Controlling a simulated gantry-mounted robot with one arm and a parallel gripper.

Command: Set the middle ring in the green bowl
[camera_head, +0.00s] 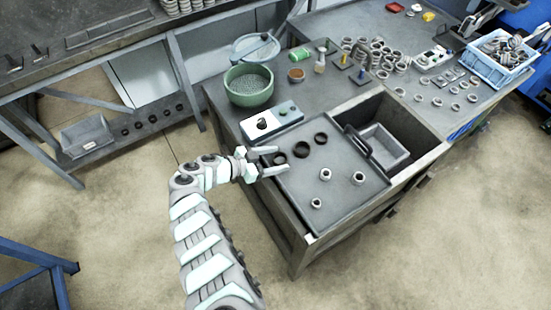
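Three dark rings lie in a slanting row on the grey plate at the near end of the bench: a left one (279,159), a middle one (301,154) and a right one (320,138). The green bowl (248,95) stands further back on the left, with small greyish grains inside. My gripper (281,160) is at the plate's left edge, fingers spread and pointing right. The left dark ring shows between the fingers. Nothing is visibly gripped; I cannot tell its height above the plate. The middle ring is just beyond the fingertips.
Three light metal rings (325,174) stand on the plate (340,205). A white-and-blue device (284,118) with a black knob sits between plate and bowl. An open recess with a grey tray (386,147) is to the right. Many rings (377,57) and a blue crate (483,68) lie behind.

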